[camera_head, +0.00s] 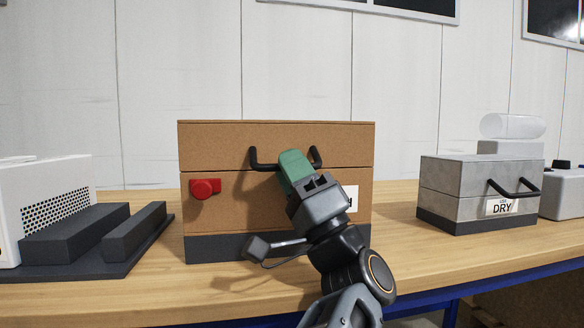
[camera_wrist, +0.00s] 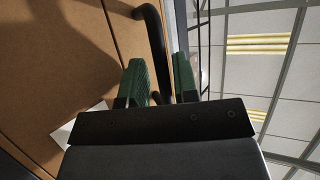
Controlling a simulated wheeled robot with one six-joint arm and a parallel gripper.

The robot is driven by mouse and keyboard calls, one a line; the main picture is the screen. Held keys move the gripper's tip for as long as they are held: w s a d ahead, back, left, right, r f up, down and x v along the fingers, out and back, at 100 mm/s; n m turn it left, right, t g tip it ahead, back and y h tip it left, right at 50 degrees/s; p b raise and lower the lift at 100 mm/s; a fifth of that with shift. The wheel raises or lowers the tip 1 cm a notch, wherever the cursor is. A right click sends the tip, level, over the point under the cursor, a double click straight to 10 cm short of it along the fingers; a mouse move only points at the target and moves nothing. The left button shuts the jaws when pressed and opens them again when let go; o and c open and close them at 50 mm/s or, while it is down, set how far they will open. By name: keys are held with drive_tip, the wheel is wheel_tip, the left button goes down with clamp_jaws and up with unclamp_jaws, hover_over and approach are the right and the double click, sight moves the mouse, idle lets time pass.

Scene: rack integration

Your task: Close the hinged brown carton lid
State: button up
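The brown carton (camera_head: 225,215) stands on the table in the head view, with a dark base. Its lid (camera_head: 225,145) shows as a level upper band above a horizontal seam. A black handle (camera_head: 262,166) sits at the front near that seam and also shows in the wrist view (camera_wrist: 153,40). My gripper (camera_head: 292,160) is at the middle of the handle, its green fingers partly covering it. In the wrist view the fingers (camera_wrist: 161,78) are apart, with the handle running down between them. A gap shows beside the right finger. No opening between lid and body is visible.
A red knob (camera_head: 205,188) is on the carton's left front. A dark slotted block (camera_head: 75,235) and a white perforated unit (camera_head: 25,190) stand left. A grey box marked DRY (camera_head: 450,190) stands right. The table front (camera_head: 150,295) is clear.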

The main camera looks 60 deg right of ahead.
drive_tip(key=shift+o, duration=0.7)
drive_tip(key=shift+y, duration=0.3)
drive_tip(key=shift+s+f, duration=0.3)
drive_tip(key=shift+s, duration=0.05)
drive_tip(key=s+a+f+p, duration=0.2)
drive_tip(key=s+f, duration=0.1)
drive_tip(key=s, duration=1.1)
drive_tip(key=shift+s+a, duration=0.15)
drive_tip(key=shift+s, duration=0.1)
